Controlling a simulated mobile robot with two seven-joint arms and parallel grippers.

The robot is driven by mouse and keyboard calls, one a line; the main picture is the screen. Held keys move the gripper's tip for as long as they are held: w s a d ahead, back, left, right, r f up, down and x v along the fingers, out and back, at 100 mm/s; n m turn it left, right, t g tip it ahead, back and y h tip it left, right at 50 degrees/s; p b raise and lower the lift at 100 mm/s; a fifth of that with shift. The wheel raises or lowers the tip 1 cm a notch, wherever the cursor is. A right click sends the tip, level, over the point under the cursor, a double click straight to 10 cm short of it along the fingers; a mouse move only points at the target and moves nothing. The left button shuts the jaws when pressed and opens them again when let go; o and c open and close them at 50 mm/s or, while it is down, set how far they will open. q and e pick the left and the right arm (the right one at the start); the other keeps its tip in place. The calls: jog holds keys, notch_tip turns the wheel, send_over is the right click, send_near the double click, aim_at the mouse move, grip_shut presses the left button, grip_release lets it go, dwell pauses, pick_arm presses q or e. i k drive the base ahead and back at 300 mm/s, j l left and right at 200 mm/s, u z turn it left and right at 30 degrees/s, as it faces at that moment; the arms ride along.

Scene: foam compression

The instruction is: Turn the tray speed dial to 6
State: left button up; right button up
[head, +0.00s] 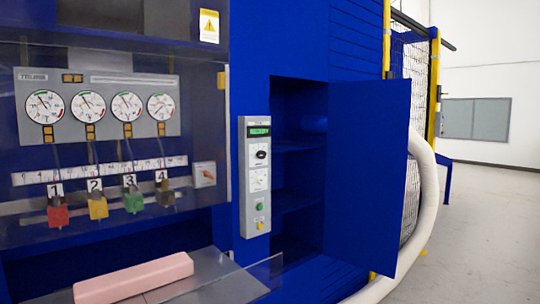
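A grey control panel (242,205) is mounted upright on the blue machine, near the middle of the head view. It has a lit green display (259,131) at the top. Below it is a dial with a black knob (262,154), and below that a second, pale dial (258,179). The lettering is too small to read, so I cannot tell which one is the tray speed dial or where it points. A green button (259,206) and a yellow button (260,225) sit lower down. Neither of my grippers is in view.
A blue cabinet door (370,170) stands open right of the panel, with a white hose (428,200) behind it. A pink foam block (134,280) lies on the metal tray (225,282). Gauges (44,106) show behind a clear guard at left. Open floor lies far right.

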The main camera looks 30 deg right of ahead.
aim_at(261, 154)
jog(key=i+l, duration=0.1)
jog(key=l, duration=0.35)
jog(key=i+l, duration=0.15)
jog(key=l, duration=0.3)
jog(key=i+l+u, duration=0.1)
jog(key=l, duration=0.3)
jog(key=i+l, duration=0.15)
jog(key=l, duration=0.3)
jog(key=i+l, duration=0.1)
jog(key=l, duration=0.35)
jog(key=i+l, duration=0.1)
jog(key=l, duration=0.35)
jog(key=i+l+u, duration=0.1)
jog(key=l, duration=0.35)
